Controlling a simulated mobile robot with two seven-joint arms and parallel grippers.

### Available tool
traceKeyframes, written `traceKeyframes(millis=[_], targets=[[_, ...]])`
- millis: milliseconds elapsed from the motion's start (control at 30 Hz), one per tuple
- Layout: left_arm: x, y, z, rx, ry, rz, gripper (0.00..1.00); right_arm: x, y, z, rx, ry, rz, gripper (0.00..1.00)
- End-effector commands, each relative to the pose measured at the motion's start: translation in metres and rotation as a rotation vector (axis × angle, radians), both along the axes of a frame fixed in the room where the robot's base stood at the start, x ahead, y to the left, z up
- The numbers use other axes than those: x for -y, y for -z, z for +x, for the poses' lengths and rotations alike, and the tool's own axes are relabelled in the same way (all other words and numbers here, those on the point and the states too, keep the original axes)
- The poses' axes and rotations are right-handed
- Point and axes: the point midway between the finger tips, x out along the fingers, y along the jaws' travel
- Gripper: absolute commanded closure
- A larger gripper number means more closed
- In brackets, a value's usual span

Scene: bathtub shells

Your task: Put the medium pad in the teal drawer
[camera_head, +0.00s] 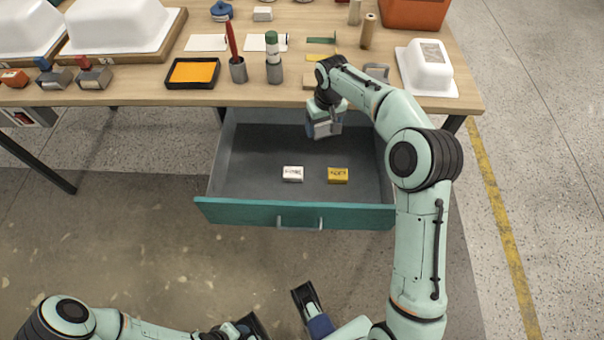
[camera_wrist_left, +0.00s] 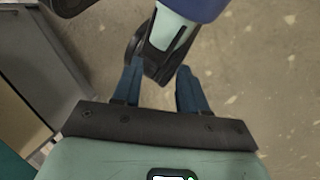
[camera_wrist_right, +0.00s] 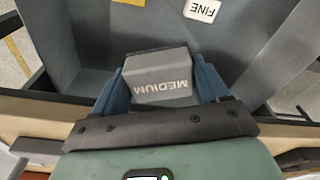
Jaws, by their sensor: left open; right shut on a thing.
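The medium pad (camera_wrist_right: 160,78) is a grey block with "MEDIUM" printed on its side. My right gripper (camera_wrist_right: 160,85) is shut on it, with one blue finger on each side. In the head view the pad (camera_head: 327,124) is at the back right of the open teal drawer (camera_head: 250,214), above the drawer floor; any contact cannot be told. My left gripper (camera_wrist_left: 155,85) is open and empty, over the floor in front of the drawer.
A white block marked FINE (camera_head: 292,174) and a yellow block (camera_head: 337,175) lie in the front of the drawer. The drawer's left side is clear.

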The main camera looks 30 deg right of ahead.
Motion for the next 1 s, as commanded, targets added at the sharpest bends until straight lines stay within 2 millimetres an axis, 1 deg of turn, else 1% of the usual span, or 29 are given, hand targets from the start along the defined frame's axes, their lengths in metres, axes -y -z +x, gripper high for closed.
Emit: traceKeyframes(millis=[33,67,167,267,300,500,600,700,933,1000], targets=[[0.0,0.005,0.001,0.003,-0.001,0.001,0.57,0.003,0.005,0.001,0.0,0.003,0.001,0.54],[-0.001,0.006,0.002,0.004,-0.001,0.002,0.57,0.005,0.007,0.001,0.0,0.004,0.001,0.54],[-0.003,0.01,0.007,0.018,-0.007,0.008,0.57,0.006,0.022,0.001,-0.004,0.004,0.003,0.54],[-0.006,0.016,0.015,0.04,-0.016,0.019,0.57,0.006,0.047,0.001,-0.003,0.004,0.004,0.54],[-0.008,0.019,0.018,0.049,-0.019,0.022,0.57,0.006,0.058,0.0,-0.005,0.004,0.003,0.54],[-0.015,0.032,0.033,0.089,-0.037,0.042,0.57,0.006,0.113,0.0,-0.004,0.004,0.002,0.54],[-0.019,0.037,0.04,0.107,-0.045,0.051,0.57,0.005,0.135,0.001,-0.002,0.003,0.004,0.54],[-0.021,0.04,0.045,0.121,-0.05,0.057,0.57,0.005,0.151,0.001,-0.001,0.005,0.003,0.54],[-0.023,0.043,0.05,0.134,-0.055,0.063,0.57,0.005,0.166,0.001,0.0,0.004,0.001,0.54],[-0.025,0.045,0.052,0.14,-0.057,0.067,0.57,0.005,0.175,0.001,-0.001,0.003,0.002,0.54]])
